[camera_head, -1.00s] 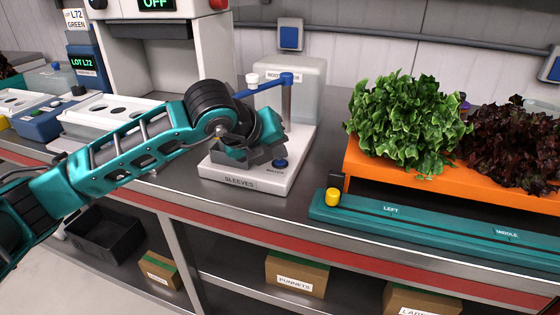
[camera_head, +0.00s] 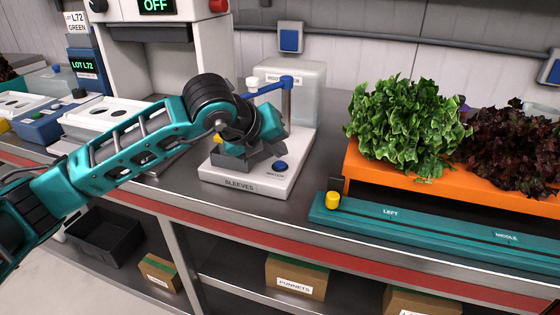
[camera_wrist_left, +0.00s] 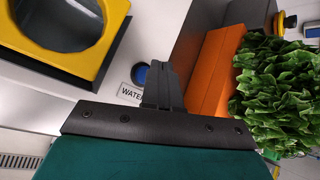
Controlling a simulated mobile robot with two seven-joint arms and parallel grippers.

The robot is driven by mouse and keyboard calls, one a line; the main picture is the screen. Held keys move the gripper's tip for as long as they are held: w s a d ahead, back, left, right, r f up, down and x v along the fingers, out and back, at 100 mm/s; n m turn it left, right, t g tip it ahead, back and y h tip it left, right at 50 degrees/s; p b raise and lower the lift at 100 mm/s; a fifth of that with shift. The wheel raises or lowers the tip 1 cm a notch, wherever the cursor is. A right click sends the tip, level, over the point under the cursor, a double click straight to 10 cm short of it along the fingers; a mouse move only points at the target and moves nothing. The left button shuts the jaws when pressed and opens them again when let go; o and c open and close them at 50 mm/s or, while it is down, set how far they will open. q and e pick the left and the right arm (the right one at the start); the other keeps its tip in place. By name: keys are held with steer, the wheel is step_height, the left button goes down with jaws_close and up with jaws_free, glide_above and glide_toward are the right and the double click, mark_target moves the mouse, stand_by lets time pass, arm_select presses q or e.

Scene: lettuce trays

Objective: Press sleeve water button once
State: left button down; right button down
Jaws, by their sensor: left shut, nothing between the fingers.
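The blue water button (camera_head: 281,165) sits on the front right of the white sleeve station (camera_head: 245,187), beside a small label. In the left wrist view the button (camera_wrist_left: 142,75) shows just left of my left gripper's fingers (camera_wrist_left: 163,72), next to a partly covered "WATE" label. The fingers are shut with nothing between them. In the head view my left wrist hangs over the station, left of and above the button, and the button is uncovered. A yellow-rimmed sleeve holder (camera_wrist_left: 102,62) stands left of the gripper in the wrist view; my wrist mostly hides it in the head view.
A blue arm with a white knob (camera_head: 252,83) reaches over the station in front of a clear water tank (camera_head: 305,90). Green lettuce (camera_head: 405,125) and dark red lettuce (camera_head: 515,145) sit on an orange stand (camera_head: 365,165) at right. A teal rail (camera_head: 430,222) with a yellow knob lies before it.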

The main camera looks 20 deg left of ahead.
mark_target(276, 166)
arm_select(q)
steer(key=shift+r, duration=0.1)
steer(key=shift+r+p, duration=1.35)
steer(key=shift+r, duration=1.1)
steer(key=shift+f, duration=0.1)
